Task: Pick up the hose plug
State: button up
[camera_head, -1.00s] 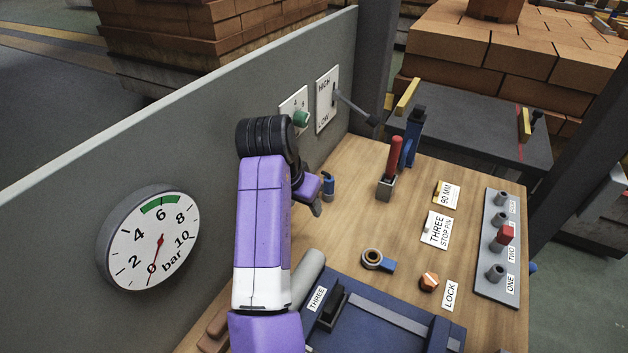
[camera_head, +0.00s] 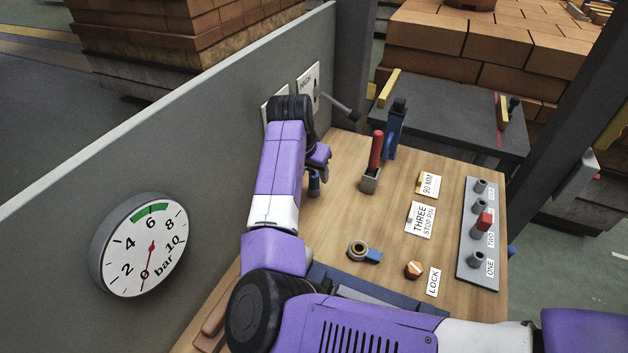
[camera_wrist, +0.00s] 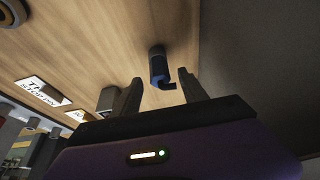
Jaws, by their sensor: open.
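The hose plug appears to be the small blue piece with a dark grey end (camera_wrist: 159,68), standing on the wooden bench near the grey panel. In the head view the plug (camera_head: 314,184) shows just below my gripper (camera_head: 318,162), which partly hides it. In the wrist view my gripper (camera_wrist: 161,76) is open, with one finger on each side of the plug in the picture. I see no contact between the fingers and the plug.
A red-handled lever (camera_head: 375,152) and a blue upright piece (camera_head: 394,130) stand to the right. A ring with a blue tab (camera_head: 360,250), an orange-topped knob (camera_head: 413,269) and a grey peg plate (camera_head: 478,250) lie nearer. The grey panel (camera_head: 230,130) bounds the left.

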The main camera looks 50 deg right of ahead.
jog(key=shift+x, duration=1.45)
jog(key=shift+c, duration=0.4)
grip_shut()
jog(key=shift+r, duration=0.2)
